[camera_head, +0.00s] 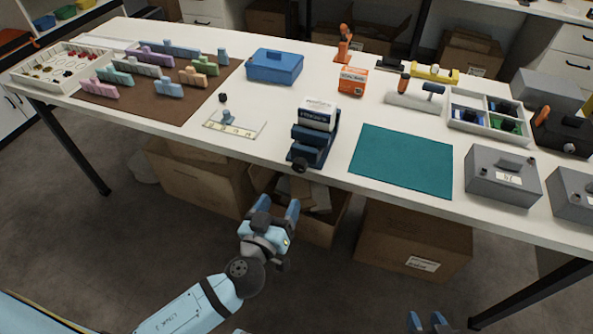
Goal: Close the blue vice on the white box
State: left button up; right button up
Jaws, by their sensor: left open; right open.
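The blue vice (308,151) stands near the front edge of the white table, with a dark round handle (299,165) facing me at the edge. The white box (318,112) sits at the far end of the vice, between its jaws; whether both jaws touch it cannot be told. My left gripper (276,207) is open and empty, in front of and below the table edge, short of the vice handle. My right gripper (428,320) shows only its blue fingertips at the bottom edge, apart and far from the vice.
A teal mat (402,160) lies right of the vice, and a small white plate with a scale (234,124) lies left. Grey boxes (502,180) stand at the right front edge. A blue case (274,68) and an orange box (353,80) stand behind. Cartons (411,240) sit under the table.

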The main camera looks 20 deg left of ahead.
aim_at(298, 168)
pick_arm(q)
jog(key=w+p, duration=0.1)
jog(key=w, duration=1)
jog(key=shift+w+d+p, duration=0.2)
jog(key=shift+w+p, duration=0.15)
jog(key=c, duration=0.9)
